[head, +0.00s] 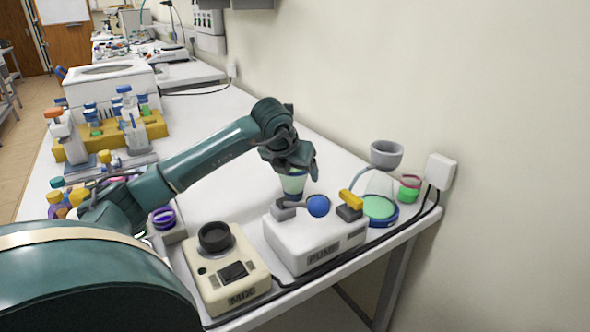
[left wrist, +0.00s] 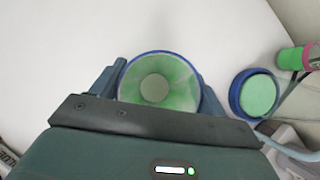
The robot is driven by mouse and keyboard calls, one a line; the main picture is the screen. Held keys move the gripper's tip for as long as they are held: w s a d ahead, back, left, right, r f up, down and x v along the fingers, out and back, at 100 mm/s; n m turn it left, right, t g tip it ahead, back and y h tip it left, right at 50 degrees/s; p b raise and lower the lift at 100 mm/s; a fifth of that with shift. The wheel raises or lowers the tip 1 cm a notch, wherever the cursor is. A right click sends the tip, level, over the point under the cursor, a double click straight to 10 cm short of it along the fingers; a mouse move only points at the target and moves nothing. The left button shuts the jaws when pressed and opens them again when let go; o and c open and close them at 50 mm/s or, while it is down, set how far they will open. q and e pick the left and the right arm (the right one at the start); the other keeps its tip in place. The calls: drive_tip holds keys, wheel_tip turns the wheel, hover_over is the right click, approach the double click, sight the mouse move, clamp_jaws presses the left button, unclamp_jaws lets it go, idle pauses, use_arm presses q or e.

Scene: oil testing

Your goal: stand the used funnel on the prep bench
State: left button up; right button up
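The used funnel (head: 293,184) is a pale green, see-through, tapered piece with a darker blue lower part, under my left gripper (head: 291,168) in the head view. In the left wrist view the funnel (left wrist: 158,88) shows from above as a blue-rimmed circle, green inside with a paler disc in the middle. The fingers of my left gripper (left wrist: 160,74) lie against its rim on both sides, and it looks gripped. It is upright, over the white prep bench (head: 222,172). The pump hides its foot, so I cannot tell whether it touches the bench. My right gripper is not in view.
The white pump box (head: 310,245) stands in front of the funnel, with the cream mixer (head: 225,272) to its left. A yellow rack (head: 150,128) is back left.

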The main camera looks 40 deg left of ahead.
use_arm(q)
drive_tip(key=o, duration=0.4)
drive_tip(key=shift+c, duration=0.2)
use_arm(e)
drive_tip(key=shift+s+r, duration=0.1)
use_arm(q)
drive_tip(key=shift+r, duration=0.2)
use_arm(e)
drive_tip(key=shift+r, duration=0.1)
use_arm(q)
drive_tip(key=shift+s+r, duration=0.15)
drive_tip(key=shift+r, duration=0.1)
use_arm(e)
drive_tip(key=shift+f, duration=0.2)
use_arm(q)
drive_tip(key=v, duration=1.1)
drive_tip(key=shift+s+r, duration=0.15)
drive_tip(key=shift+s, duration=0.05)
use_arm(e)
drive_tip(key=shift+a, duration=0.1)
use_arm(q)
drive_tip(key=shift+d, duration=0.1)
